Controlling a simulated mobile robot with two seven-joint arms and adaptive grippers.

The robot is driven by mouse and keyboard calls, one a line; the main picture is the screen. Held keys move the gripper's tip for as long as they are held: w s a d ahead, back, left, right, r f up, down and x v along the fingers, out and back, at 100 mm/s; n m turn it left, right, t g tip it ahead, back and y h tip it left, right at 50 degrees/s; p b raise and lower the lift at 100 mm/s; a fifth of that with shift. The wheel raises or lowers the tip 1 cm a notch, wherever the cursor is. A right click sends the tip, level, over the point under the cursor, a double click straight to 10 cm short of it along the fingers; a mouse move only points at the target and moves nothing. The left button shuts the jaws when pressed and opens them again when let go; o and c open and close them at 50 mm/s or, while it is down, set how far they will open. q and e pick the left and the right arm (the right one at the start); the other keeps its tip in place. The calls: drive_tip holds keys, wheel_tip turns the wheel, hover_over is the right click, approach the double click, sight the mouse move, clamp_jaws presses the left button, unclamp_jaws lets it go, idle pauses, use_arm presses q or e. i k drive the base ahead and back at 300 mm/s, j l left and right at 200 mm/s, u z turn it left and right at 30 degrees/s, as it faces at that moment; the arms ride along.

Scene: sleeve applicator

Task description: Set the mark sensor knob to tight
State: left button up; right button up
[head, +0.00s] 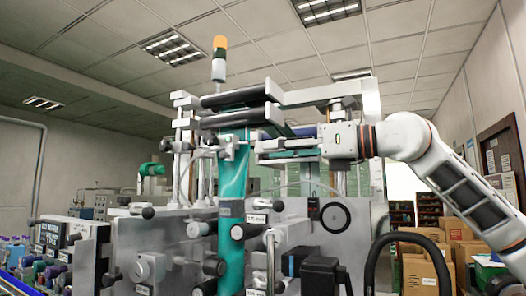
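The sleeve applicator machine (335,250) fills the middle of the head view. A teal sleeve film (232,175) runs down its front from the dark rollers (240,98). The label text is too small to read, so I cannot tell which is the mark sensor knob. My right gripper (262,151) reaches in from the right, its fingers pointing left, just right of the film and below the rollers. Its finger gap is unclear. My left gripper is out of view.
A signal lamp (219,58) stands on top. Metal posts and brackets crowd the left of the film. A display box (52,234) and several bottles (30,262) are at the lower left. Cardboard boxes (425,270) stand at the right. A black hoop handle (408,240) rises in front.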

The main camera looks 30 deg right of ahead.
sight(211, 140)
drive_tip(key=k, duration=1)
